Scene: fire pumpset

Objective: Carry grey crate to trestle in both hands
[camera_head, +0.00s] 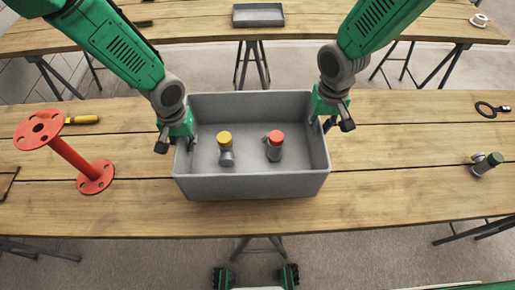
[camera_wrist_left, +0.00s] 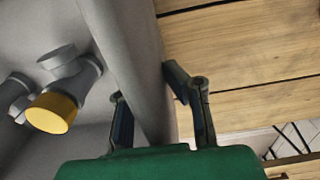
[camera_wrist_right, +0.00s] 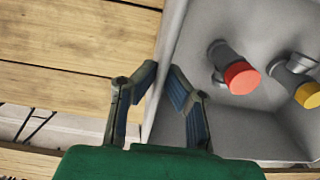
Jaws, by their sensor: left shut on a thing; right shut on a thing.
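The grey crate (camera_head: 250,186) is on or just above the near wooden trestle table (camera_head: 400,205); I cannot tell which. Inside it are a grey fitting with a yellow cap (camera_head: 225,148) and one with a red cap (camera_head: 274,146). My left gripper (camera_head: 178,140) is shut on the crate's left wall, which shows between its fingers in the left wrist view (camera_wrist_left: 150,110). My right gripper (camera_head: 330,112) is shut on the right wall, between its fingers in the right wrist view (camera_wrist_right: 162,95). A second trestle table (camera_head: 180,30) stands further back.
A red flanged pipe (camera_head: 75,160) and a yellow-handled tool (camera_head: 82,119) lie left of the crate. A green-capped fitting (camera_head: 487,163) and a dark wrench (camera_head: 492,109) lie to the right. A grey tray (camera_head: 258,22) and a white cup (camera_head: 479,20) are on the far table.

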